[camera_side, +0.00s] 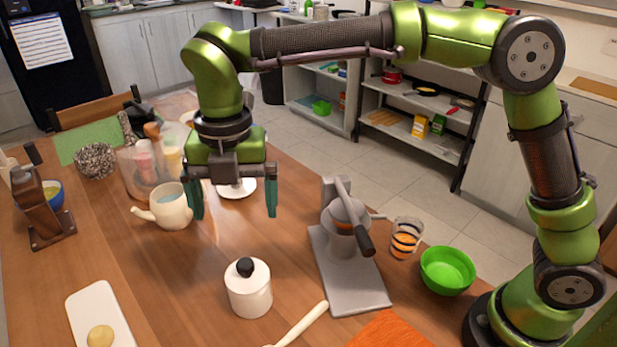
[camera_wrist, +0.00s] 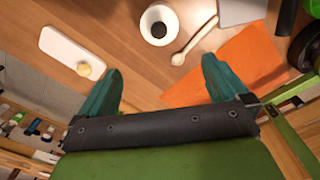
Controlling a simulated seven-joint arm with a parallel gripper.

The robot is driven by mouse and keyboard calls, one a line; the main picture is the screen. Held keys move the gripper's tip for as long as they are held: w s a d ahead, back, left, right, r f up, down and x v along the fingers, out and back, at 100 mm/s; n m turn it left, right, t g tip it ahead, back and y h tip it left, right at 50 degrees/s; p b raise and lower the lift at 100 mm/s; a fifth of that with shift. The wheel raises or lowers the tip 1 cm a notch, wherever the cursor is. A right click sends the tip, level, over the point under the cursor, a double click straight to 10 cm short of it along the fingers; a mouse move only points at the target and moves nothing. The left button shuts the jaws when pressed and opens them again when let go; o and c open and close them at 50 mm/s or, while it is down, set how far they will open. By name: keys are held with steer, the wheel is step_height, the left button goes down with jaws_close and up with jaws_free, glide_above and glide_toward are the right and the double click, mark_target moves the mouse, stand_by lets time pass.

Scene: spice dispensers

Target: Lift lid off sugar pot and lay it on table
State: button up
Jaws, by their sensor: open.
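The sugar pot (camera_side: 249,299) is a small white cylinder standing upright on the wooden table. Its white lid (camera_side: 247,274) with a round black knob sits on top of it. In the wrist view the lid (camera_wrist: 150,18) shows from above, near the top edge, beyond my fingertips. My gripper (camera_side: 233,214) points down with its two teal fingers wide apart and nothing between them. It is above the table, higher than the pot and behind it in the side view. In the wrist view the fingers (camera_wrist: 160,70) frame bare table.
A grey lever press (camera_side: 345,250) stands right of the pot, with a striped glass (camera_side: 405,240) and green bowl (camera_side: 447,271) beyond. A white spoon (camera_side: 302,325) lies close by. A white board (camera_side: 100,318) is at the front left. A white jug (camera_side: 170,207) stands left of my gripper.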

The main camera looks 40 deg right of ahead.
steer(key=r+n, duration=0.1)
steer(key=n, duration=0.3)
glide_toward(245, 263)
steer(key=f, duration=0.5)
steer(key=shift+s+f, duration=0.15)
steer(key=shift+s, duration=0.25)
steer(key=shift+w+a+f, duration=0.1)
steer(key=shift+w+f, duration=0.1)
steer(key=shift+f, duration=1.15)
steer(key=shift+w+f, duration=0.15)
steer(key=shift+f, duration=1.2)
steer(key=shift+c, duration=0.3)
